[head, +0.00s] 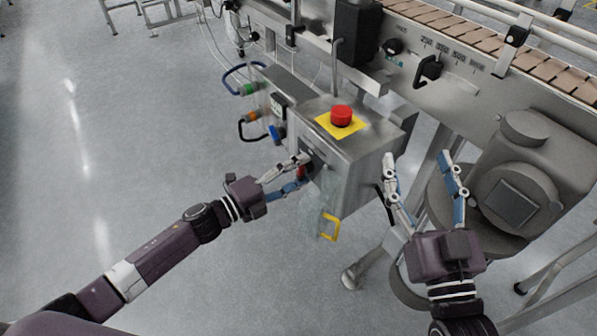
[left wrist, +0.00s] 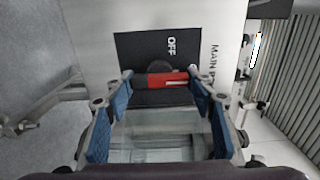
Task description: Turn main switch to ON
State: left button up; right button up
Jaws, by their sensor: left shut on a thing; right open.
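The main switch has a red handle (left wrist: 167,79) on a black plate (left wrist: 130,48), with the word OFF and part of a MAIN label beside it in the left wrist view. The handle lies crosswise in that view. My left gripper (left wrist: 165,84) is shut on the red handle, with a blue-padded finger at each end. In the head view, my left gripper (head: 305,172) reaches the front of the grey control box (head: 362,165) and mostly hides the switch. My right gripper (head: 418,163) is open and empty, to the right of the box.
A clear cover (left wrist: 150,128) hangs by the switch, with a yellow loop (head: 330,227) near it in the head view. A red emergency button (head: 341,115) tops the box. A motor (head: 513,180) stands beyond my right gripper. The floor at left is clear.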

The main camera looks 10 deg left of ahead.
pick_arm(q)
jog(key=shift+f, duration=0.1)
dwell(0.3)
jog(key=o, duration=1.2)
jog(key=shift+c, duration=0.2)
jog(key=v, duration=1.2)
